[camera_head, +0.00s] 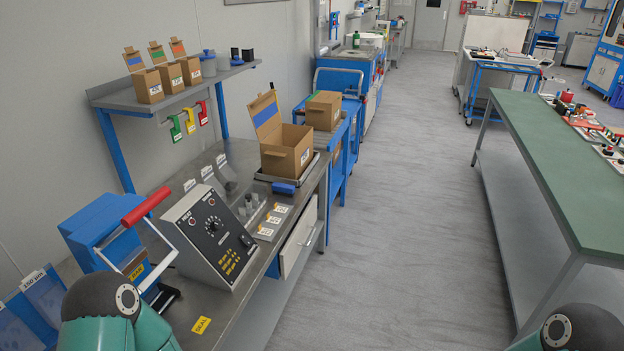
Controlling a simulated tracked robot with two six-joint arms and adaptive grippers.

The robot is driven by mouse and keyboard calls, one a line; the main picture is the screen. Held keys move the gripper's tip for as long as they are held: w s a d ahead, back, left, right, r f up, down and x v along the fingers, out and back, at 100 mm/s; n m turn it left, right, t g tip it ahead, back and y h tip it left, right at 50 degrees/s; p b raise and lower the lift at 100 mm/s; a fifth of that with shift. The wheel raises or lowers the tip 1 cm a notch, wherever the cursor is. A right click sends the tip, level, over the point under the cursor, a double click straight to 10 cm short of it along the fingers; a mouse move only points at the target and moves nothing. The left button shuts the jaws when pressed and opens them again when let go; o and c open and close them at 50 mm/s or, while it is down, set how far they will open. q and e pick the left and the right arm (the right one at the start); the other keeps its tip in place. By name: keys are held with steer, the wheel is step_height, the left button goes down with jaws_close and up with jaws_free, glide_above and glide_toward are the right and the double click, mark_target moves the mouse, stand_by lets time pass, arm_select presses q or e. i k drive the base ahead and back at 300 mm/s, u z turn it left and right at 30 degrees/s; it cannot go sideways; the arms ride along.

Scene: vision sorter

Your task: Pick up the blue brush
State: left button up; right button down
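Teal and dark links of both my arms show at the bottom left and bottom right corners. Neither gripper is in view.
A grey control box (208,238) and a blue machine with a red-handled lever (147,204) stand on the near bench. A shelf (120,99) with small boxes hangs above. A green-topped table (562,160) is at right. The grey floor between is clear.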

mark_target(282, 189)
steer(key=z, duration=0.3)
steer(key=i, duration=2.45)
steer(key=u, duration=0.45)
